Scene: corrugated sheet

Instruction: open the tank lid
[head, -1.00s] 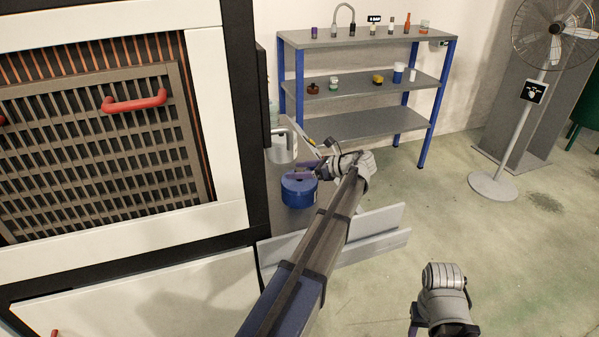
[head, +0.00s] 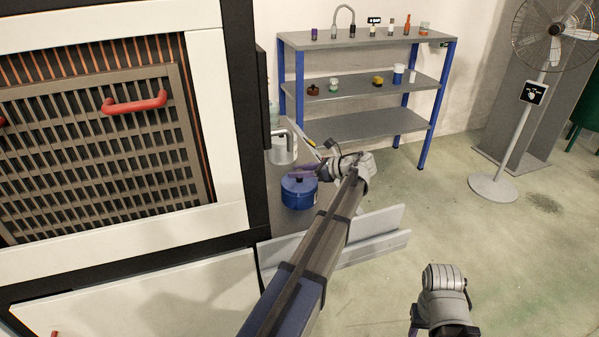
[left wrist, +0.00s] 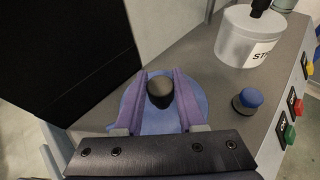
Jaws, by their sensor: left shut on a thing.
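The blue tank (head: 299,196) stands beside the large cabinet in the head view. Its round blue lid (left wrist: 196,118) shows in the left wrist view, with a black knob (left wrist: 160,92) on top. My left gripper (head: 303,171) is over the tank. In the left wrist view its two purple fingers (left wrist: 160,105) stand on either side of the knob and are shut on it. I cannot tell whether the lid is lifted off its rim. My right arm's wrist shows at the lower right of the head view; its gripper (head: 414,322) is mostly out of sight.
A white labelled container (left wrist: 248,40) and a small blue-topped knob (left wrist: 248,100) are close to the lid. Several coloured buttons line the panel's right edge. The cabinet (head: 235,215) borders on the left.

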